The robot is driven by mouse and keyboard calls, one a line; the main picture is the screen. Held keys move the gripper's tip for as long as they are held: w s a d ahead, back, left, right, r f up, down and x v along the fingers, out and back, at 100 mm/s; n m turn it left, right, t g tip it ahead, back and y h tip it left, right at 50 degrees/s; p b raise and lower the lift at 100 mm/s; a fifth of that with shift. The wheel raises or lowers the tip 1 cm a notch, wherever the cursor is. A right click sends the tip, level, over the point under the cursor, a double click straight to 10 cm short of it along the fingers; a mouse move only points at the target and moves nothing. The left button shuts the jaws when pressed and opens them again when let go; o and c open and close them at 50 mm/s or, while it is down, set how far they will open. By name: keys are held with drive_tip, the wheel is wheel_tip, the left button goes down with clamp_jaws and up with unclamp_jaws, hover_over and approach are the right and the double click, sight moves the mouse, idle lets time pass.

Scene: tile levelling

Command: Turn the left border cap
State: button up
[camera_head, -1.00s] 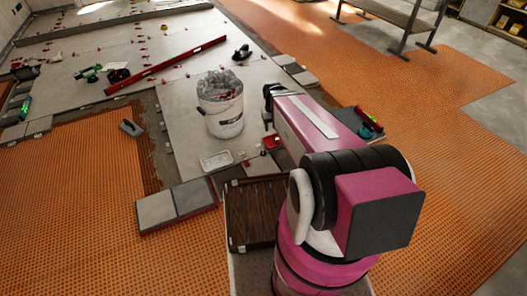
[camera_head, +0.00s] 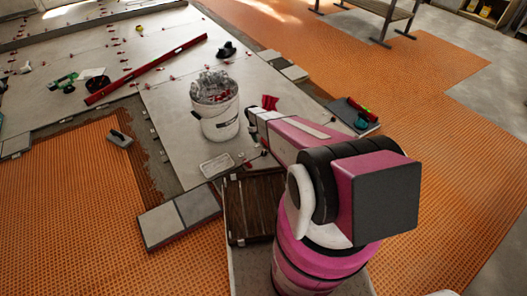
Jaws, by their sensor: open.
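Small red levelling caps stand along the joints of the pale tile floor (camera_head: 165,115); they are tiny here, and I cannot tell which one is the left border cap. A few small pieces lie close to the far end of my arm, partly covered by it. My gripper (camera_head: 253,130) is at that far end, low over the tile edge just right of the white bucket. It is open, but its fingers are mostly hidden by the arm and too small to make out. I see nothing held in it.
The white bucket (camera_head: 215,108), full of clips, stands left of my gripper. A shallow white tray (camera_head: 217,163) lies in front of it. A red level (camera_head: 146,70) lies farther back. Two loose tiles (camera_head: 180,215) and a trowel (camera_head: 121,138) are at left. Orange matting (camera_head: 430,160) lies right.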

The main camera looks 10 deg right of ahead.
sight(264, 150)
drive_tip(key=x, duration=1.1)
drive_tip(key=c, duration=0.9)
